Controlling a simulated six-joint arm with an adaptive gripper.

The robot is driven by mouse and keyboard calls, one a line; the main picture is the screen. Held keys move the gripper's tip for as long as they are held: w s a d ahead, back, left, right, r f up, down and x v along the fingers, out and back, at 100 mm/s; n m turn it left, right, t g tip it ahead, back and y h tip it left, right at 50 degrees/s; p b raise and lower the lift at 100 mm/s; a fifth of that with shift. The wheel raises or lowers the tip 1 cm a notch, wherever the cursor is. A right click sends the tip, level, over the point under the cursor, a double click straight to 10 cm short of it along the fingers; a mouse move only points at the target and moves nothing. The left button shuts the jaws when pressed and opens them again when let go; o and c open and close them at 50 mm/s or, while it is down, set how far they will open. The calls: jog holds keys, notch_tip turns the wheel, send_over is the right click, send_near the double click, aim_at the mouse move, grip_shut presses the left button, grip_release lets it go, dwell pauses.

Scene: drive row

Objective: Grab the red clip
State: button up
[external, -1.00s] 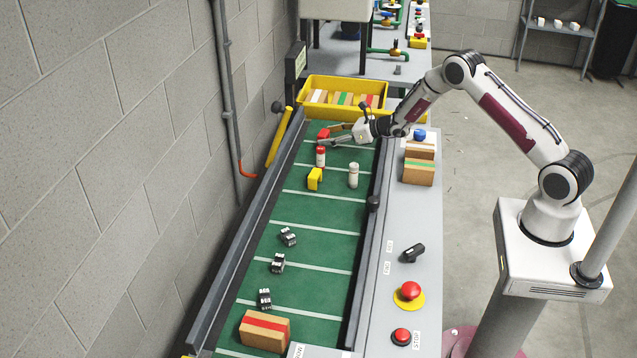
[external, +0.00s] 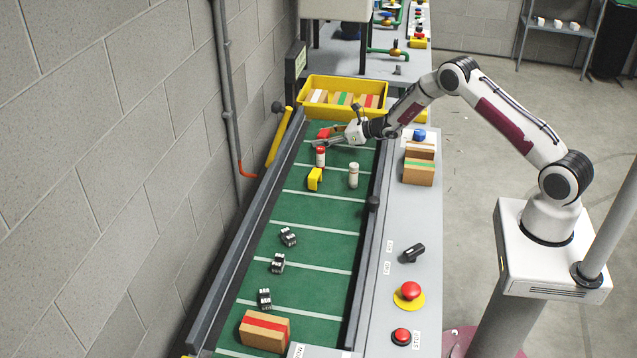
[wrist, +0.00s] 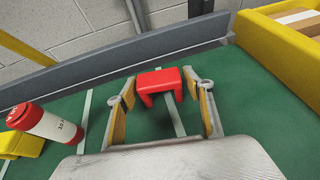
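The red clip (wrist: 160,78) is a small arch-shaped block on the green conveyor belt. In the wrist view it sits between the tips of my gripper (wrist: 164,98), which is open, with a finger on each side. I see no clear contact between the fingers and the clip. In the external view the red clip (external: 324,133) shows at the far end of the belt, partly hidden by my gripper (external: 330,140).
A white bottle (external: 353,175) is nearby. A yellow bin (external: 312,84) and the grey belt rail (wrist: 90,75) lie beyond.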

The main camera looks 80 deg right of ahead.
aim_at(323, 132)
jog(key=c, duration=0.5)
jog(key=shift+r, duration=0.1)
jog(key=shift+r, duration=4.95)
